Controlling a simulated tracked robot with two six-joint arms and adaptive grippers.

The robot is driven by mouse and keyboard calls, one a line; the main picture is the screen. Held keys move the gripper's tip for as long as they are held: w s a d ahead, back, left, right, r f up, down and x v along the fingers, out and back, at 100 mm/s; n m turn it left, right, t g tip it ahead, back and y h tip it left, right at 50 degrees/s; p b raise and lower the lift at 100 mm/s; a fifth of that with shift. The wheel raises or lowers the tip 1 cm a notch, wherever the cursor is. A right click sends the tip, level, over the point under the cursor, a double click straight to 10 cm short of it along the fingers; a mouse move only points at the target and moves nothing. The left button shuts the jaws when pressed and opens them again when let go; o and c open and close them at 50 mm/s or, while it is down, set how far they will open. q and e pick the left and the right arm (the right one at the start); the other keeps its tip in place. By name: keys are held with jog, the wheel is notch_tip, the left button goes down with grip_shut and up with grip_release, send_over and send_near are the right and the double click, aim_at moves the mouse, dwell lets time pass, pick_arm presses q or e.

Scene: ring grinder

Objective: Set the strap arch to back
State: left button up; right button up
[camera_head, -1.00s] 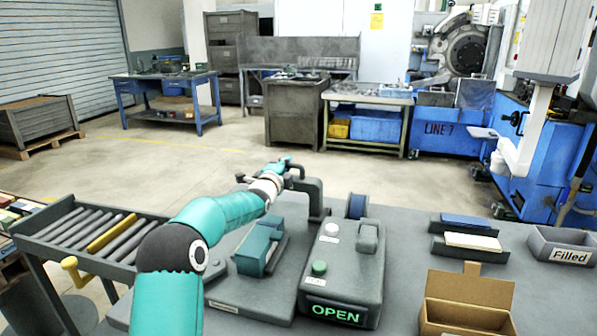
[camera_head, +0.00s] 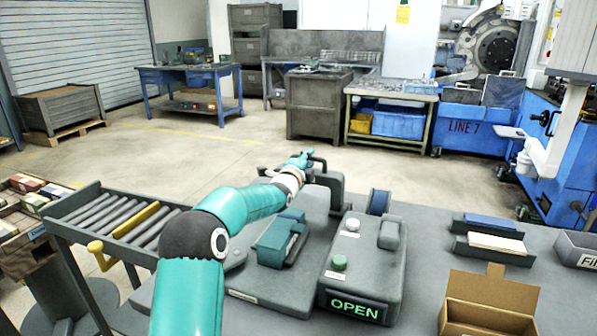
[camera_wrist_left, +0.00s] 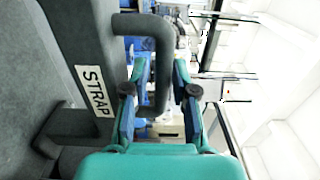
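The strap arch (camera_head: 330,185) is a dark grey bar on the machine at the far side of the bench. In the left wrist view, its block bears the label "STRAP" (camera_wrist_left: 91,91) and a dark U-shaped handle (camera_wrist_left: 158,62) stands out from it. My left gripper (camera_head: 305,158) is at the arch; the left wrist view shows its two fingers (camera_wrist_left: 160,100) apart on either side of the handle's bar. I see gaps between the bar and the fingers. The fingertips are small and partly hidden in the head view. My right gripper is not in view.
The machine has a teal block (camera_head: 280,240), a control box with a lit "OPEN" sign (camera_head: 354,306) and a blue roll (camera_head: 379,202). A roller rack (camera_head: 105,225) stands left. A cardboard box (camera_head: 490,300) and grey trays (camera_head: 490,250) lie right.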

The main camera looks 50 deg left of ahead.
pick_arm(q)
jog(key=v, duration=1.1)
dwell(0.3)
